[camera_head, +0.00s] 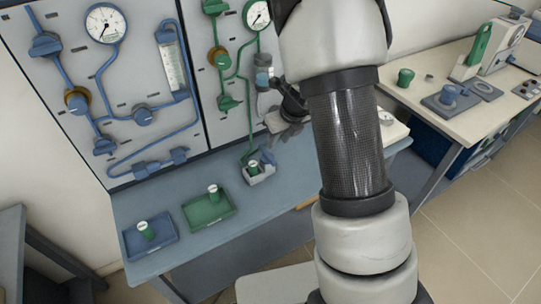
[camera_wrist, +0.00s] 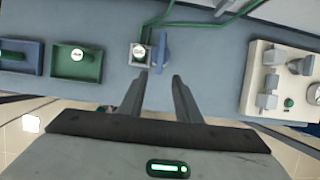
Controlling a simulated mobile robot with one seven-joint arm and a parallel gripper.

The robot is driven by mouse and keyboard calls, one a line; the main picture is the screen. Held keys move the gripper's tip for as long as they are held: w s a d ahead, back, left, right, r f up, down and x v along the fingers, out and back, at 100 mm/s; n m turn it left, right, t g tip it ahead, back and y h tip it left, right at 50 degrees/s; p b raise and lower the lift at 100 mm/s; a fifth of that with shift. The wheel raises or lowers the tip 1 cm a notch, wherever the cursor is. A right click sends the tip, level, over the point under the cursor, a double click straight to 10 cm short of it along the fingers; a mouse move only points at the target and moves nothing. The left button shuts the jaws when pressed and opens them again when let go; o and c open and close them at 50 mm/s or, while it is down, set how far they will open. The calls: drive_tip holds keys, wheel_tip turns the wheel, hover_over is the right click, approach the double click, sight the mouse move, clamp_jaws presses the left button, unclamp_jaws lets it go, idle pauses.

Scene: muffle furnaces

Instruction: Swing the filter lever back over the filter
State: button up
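A small light grey block (camera_head: 262,179) stands at the back of the blue-grey bench, below the green-piped panel. It holds a green round piece with a white top (camera_head: 254,167). A blue lever (camera_head: 268,156) is beside this piece. In the wrist view the block (camera_wrist: 133,60) has the blue lever (camera_wrist: 161,52) standing at its right side, not across the white top. I cannot tell for sure which part is the filter. My gripper (camera_wrist: 159,76) is open and empty, its fingertips just short of the lever and apart from it. In the head view my arm partly hides the gripper.
A green tray (camera_head: 222,212) and a blue tray (camera_head: 160,246), each with a green round piece, lie to the left. A cream device (camera_wrist: 262,60) stands to the right. Wall panels with pipes and a clear bowl (camera_head: 263,78) rise behind.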

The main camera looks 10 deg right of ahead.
sight(270, 157)
drive_tip(key=b+x, duration=0.2)
drive_tip(key=x, duration=1)
drive_tip(key=shift+w+f+b, duration=0.1)
drive_tip(key=shift+f+b, duration=0.05)
drive_tip(key=shift+b, duration=0.25)
clamp_jaws()
